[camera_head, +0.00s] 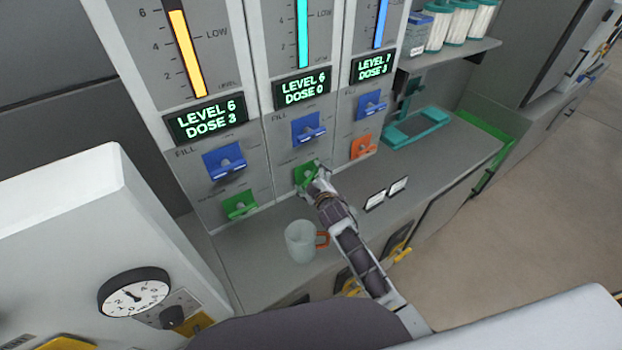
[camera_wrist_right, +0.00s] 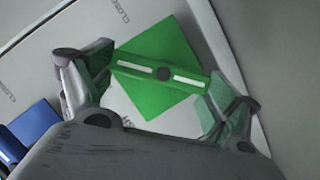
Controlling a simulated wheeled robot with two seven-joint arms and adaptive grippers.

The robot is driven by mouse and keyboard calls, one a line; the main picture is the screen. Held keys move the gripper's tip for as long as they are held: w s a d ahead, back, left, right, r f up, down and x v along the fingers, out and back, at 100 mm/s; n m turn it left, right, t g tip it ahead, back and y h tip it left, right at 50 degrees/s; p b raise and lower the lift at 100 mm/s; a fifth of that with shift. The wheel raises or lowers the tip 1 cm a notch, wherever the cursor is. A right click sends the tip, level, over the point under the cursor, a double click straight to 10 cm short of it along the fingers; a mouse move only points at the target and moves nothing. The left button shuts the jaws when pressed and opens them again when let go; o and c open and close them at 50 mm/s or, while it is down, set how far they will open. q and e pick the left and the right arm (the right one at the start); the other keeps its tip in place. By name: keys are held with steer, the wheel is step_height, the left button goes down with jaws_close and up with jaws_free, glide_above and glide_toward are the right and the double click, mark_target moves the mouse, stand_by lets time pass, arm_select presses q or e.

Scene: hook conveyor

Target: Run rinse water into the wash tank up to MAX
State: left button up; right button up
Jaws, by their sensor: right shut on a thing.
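Three dispenser columns stand side by side with level gauges. The middle one has a cyan gauge (camera_head: 303,35) and a display (camera_head: 302,88) reading LEVEL 6 DOSE 0. Below it are a blue FILL lever (camera_head: 308,128) and a green lever (camera_head: 304,172). My right gripper (camera_head: 314,182) is shut on the green lever; in the right wrist view its fingers are at both ends of the green bar (camera_wrist_right: 140,67). A clear mug (camera_head: 300,243) with an orange handle stands on the counter below. I cannot tell which object is the wash tank. My left gripper is not in view.
The left column's display (camera_head: 206,121) reads LEVEL 6 DOSE 3; the right column (camera_head: 372,67) has an orange lower lever (camera_head: 362,146). A teal stand (camera_head: 416,130) is on the counter (camera_head: 450,155). A white unit with a dial (camera_head: 134,294) is at left.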

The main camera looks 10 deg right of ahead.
steer(key=o, duration=0.8)
steer(key=shift+s, duration=0.1)
steer(key=shift+v, duration=5.9)
